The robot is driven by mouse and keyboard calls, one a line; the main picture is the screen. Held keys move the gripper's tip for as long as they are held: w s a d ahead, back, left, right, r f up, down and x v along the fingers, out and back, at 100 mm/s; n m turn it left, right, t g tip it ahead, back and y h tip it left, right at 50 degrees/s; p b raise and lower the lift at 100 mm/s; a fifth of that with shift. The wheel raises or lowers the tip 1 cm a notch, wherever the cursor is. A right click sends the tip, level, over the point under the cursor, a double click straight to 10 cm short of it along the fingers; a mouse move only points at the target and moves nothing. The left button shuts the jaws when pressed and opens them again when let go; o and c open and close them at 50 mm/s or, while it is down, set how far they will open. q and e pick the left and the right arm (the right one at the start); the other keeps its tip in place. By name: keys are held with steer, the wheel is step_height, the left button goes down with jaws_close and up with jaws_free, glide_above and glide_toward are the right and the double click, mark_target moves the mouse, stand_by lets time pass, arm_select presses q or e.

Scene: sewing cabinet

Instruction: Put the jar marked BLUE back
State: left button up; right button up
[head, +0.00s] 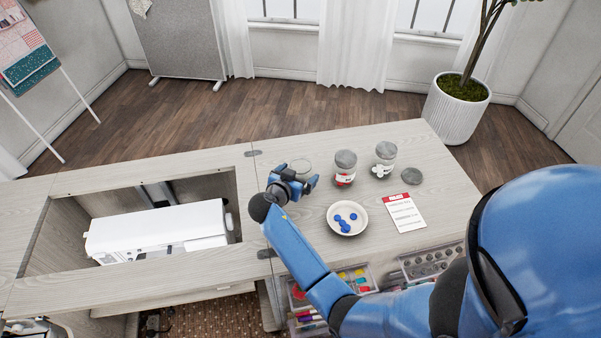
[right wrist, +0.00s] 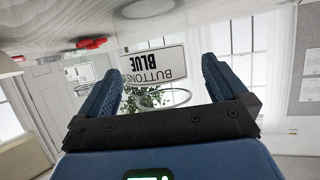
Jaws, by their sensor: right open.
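The jar marked BLUE is clear glass; its open rim (head: 301,166) shows just behind my right gripper (head: 300,184) in the head view. In the right wrist view, its upside-down label BUTTONS BLUE (right wrist: 153,65) shows between the fingertips of my right gripper (right wrist: 161,64). The fingers are open, with a gap on each side of the label. The jar stands upright on the cabinet top; its lower part is hidden in the head view. A loose grey lid (head: 412,176) lies at the right. A white dish (head: 333,228) holds several blue buttons (head: 345,225). My left gripper is out of view.
A lidded jar with red contents (head: 344,170) and a lidded jar with white contents (head: 384,162) stand right of the BLUE jar. A red-headed card (head: 405,212) lies near the dish. A white sewing machine (head: 160,230) sits in the opening at left.

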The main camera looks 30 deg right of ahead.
steer(key=v, duration=0.9)
steer(key=shift+s+a+r+b, duration=0.2)
steer(key=shift+s+a+b, duration=0.05)
steer(key=shift+b, duration=0.2)
stand_by(0.6)
